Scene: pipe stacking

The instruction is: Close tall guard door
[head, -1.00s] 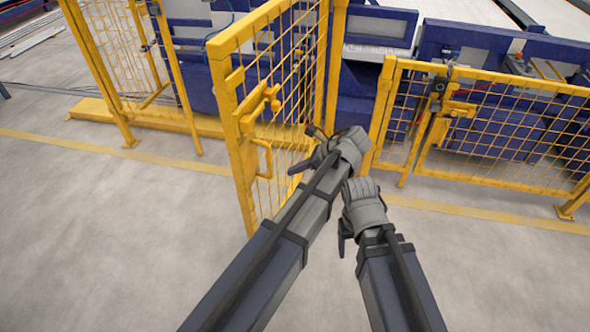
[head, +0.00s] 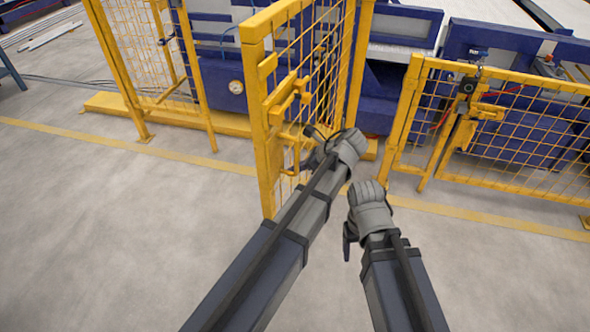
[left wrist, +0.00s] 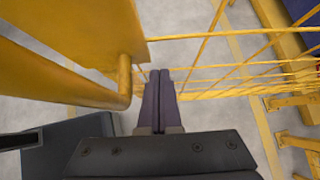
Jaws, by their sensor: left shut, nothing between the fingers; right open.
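The tall yellow guard door (head: 264,120) stands open in the head view, swung out toward me, with its mesh panel seen at a steep angle. Its latch (head: 288,95) and a bar handle (head: 296,150) are on its near upright. My left gripper (head: 322,150) is at the door's mesh, just right of the handle. In the left wrist view its fingers (left wrist: 160,85) are together and empty, beside the handle (left wrist: 125,80) and the mesh wires; contact is hard to tell. My right gripper (head: 350,238) hangs lower right, clear of the door; its fingers are mostly hidden.
A lower yellow mesh gate (head: 520,135) stands at the right. Fixed yellow fence panels (head: 160,60) stand at the left, by a yellow floor beam (head: 180,120). Blue machinery (head: 215,75) is behind the fence. The grey floor in front is clear.

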